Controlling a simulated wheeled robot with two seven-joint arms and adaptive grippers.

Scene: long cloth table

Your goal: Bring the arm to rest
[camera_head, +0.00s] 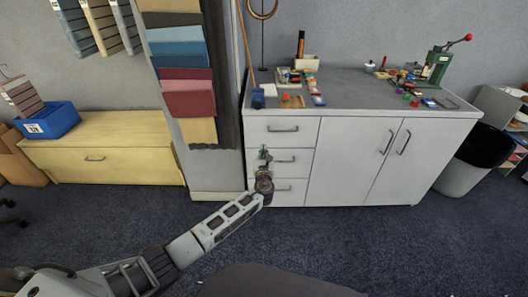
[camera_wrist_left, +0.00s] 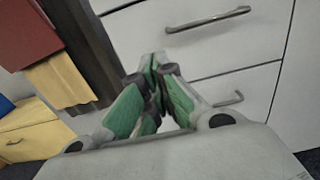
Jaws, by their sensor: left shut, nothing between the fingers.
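My left arm comes in from the lower left in the head view, stretched out low over the dark carpet. Its gripper (camera_head: 264,156) points up in front of the drawers of a white cabinet (camera_head: 340,160). In the left wrist view the gripper's green-padded fingers (camera_wrist_left: 155,70) are shut with nothing between them. A drawer handle (camera_wrist_left: 208,20) shows behind the fingertips; I cannot tell the exact gap to the drawer fronts. My right gripper is not in view.
The cabinet top (camera_head: 350,90) holds small coloured items and a green hand press (camera_head: 437,66). Left stand a yellow chest (camera_head: 100,150) with a blue bin (camera_head: 48,122) and hanging fabric samples (camera_head: 183,70). A bin (camera_head: 470,165) stands right. The carpet (camera_head: 350,240) is open.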

